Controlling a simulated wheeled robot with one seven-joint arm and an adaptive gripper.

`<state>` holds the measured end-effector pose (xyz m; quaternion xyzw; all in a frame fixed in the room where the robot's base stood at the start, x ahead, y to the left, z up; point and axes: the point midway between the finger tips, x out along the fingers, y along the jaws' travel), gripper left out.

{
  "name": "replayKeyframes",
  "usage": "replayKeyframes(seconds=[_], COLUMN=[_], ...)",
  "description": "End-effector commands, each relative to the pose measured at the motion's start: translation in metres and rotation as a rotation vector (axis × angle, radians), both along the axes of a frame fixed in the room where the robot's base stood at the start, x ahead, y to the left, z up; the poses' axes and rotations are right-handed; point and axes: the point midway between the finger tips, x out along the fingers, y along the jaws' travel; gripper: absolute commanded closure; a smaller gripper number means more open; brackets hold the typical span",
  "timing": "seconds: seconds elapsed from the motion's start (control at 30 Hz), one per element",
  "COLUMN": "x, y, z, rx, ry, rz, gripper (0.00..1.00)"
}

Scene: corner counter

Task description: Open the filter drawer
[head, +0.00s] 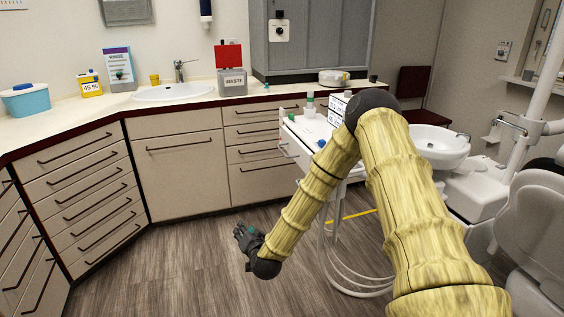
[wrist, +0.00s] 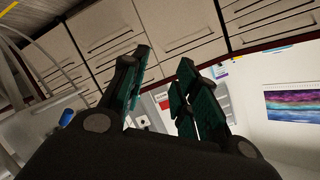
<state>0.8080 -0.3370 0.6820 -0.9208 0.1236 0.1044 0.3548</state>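My gripper (head: 242,236) hangs low above the floor in front of the cabinets, apart from every drawer front. In the wrist view my gripper (wrist: 165,60) is open, with nothing between its dark green fingers. A left bank of drawers (head: 85,195) with dark bar handles stands under the counter. A second bank of drawers (head: 253,138) stands right of a wide front (head: 183,168) with one handle. All these fronts look shut. No label shows which one is the filter drawer. My arm hides part of the right side of the head view.
A white dental cart (head: 298,152) stands right of my gripper, partly behind my arm, with hoses below. A sink (head: 174,92), a waste box (head: 232,81) and a blue tub (head: 26,101) are on the counter (head: 60,122). The wooden floor (head: 165,262) left of my gripper is clear.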

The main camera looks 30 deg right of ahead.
Motion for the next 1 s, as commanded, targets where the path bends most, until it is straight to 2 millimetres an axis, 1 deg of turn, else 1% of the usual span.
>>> replayKeyframes(seconds=[0.03, 0.07, 0.1, 0.17, 0.2, 0.3, 0.4, 0.5, 0.67, 0.77, 1.0], x=[0.020, 0.029, 0.040, 0.053, 0.059, 0.067, 0.070, 0.070, 0.075, 0.084, 0.116], y=[-0.027, -0.041, -0.060, -0.089, -0.107, -0.148, -0.176, -0.194, -0.204, -0.209, -0.229], z=[0.014, 0.026, 0.043, 0.066, 0.081, 0.112, 0.135, 0.148, 0.157, 0.159, 0.166], rx=[0.020, 0.029, 0.041, 0.059, 0.070, 0.090, 0.104, 0.111, 0.113, 0.113, 0.112], ry=[-0.082, -0.128, -0.189, -0.273, -0.325, -0.435, -0.514, -0.558, -0.579, -0.579, -0.577], rz=[-0.059, -0.091, -0.132, -0.191, -0.227, -0.307, -0.362, -0.395, -0.409, -0.409, -0.409], gripper=[0.70, 0.70, 0.70, 0.70, 0.70, 0.70, 0.70, 0.70, 0.70, 0.70, 0.70])
